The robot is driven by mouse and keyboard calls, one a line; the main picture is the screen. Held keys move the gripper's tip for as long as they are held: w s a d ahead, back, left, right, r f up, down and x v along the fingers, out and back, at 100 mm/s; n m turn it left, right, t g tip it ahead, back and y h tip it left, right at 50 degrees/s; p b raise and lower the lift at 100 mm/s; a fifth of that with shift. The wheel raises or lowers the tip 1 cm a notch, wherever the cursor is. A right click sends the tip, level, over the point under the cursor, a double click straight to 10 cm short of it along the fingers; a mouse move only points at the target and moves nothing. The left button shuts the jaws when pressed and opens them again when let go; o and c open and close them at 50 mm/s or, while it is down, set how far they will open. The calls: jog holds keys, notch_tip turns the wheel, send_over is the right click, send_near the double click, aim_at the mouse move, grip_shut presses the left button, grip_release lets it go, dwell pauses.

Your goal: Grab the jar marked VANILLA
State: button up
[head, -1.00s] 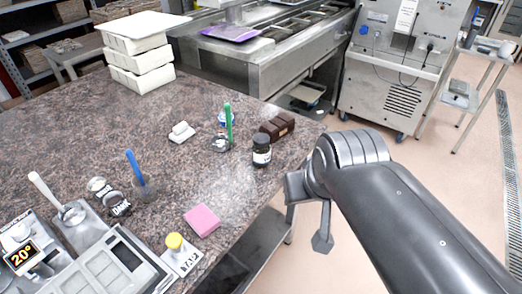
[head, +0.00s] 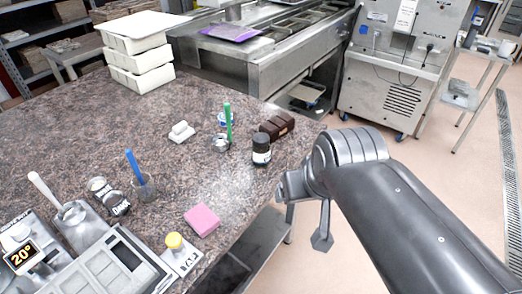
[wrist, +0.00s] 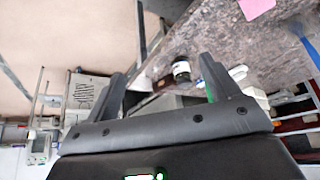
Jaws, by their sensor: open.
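A small dark jar with a black lid and a pale label (head: 261,150) stands upright near the right edge of the stone counter (head: 110,120). I cannot read its label here. In the wrist view the jar (wrist: 181,70) shows beyond my fingers, between them and nearer the right one. My gripper (head: 302,212) is just off the counter's edge, to the right of the jar and nearer the camera, apart from it. In the wrist view my gripper (wrist: 160,80) has its fingers wide apart with nothing between them.
A brown block (head: 277,125) stands just behind the jar. A green-handled tool (head: 228,122) in a small pot is left of it. A pink sponge (head: 202,220) lies at the counter's near edge. The counter between sponge and jar is clear.

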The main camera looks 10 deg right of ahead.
jog(key=w+a+r+n, duration=0.1)
jog(key=w, duration=1.2)
jog(key=n+g, duration=0.1)
send_near(261, 137)
notch_tip(261, 137, down, 2)
jog(key=shift+y, duration=0.4)
jog(key=x, duration=0.5)
jog(key=shift+w+d+f, duration=0.2)
jog(key=shift+w+f, duration=0.05)
jog(key=shift+w, duration=0.2)
jog(key=shift+s+x, duration=0.2)
jog(key=shift+x, duration=2.5)
jog(key=shift+d+f, duration=0.1)
jog(key=shift+c, duration=0.3)
jog(key=c, duration=1.2)
jog(key=shift+o, duration=0.2)
